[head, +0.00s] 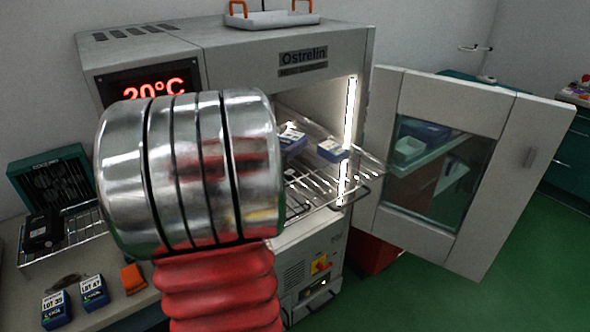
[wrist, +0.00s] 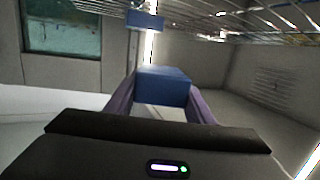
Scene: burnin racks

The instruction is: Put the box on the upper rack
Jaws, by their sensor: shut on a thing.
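My gripper (wrist: 162,84) has two purple fingers in the wrist view, shut on the sides of a blue box (wrist: 163,93). A second blue box (wrist: 145,20) shows beyond it at the picture's top, near wire rack bars (wrist: 215,10). The wrist view looks upside down. In the head view my metal arm link hides the gripper. There, two blue boxes with white labels show in the open oven, one beside my arm (head: 292,140) and one near the light strip (head: 332,150). Wire racks (head: 318,192) show around them; which box is held is unclear there.
The oven (head: 240,60) reads 20°C. Its windowed door (head: 510,160) stands open to the right. A lit strip (head: 350,115) edges the opening. On the left bench are two lot-labelled boxes (head: 93,292), an orange item (head: 132,279) and a black item (head: 42,232) on a wire rack.

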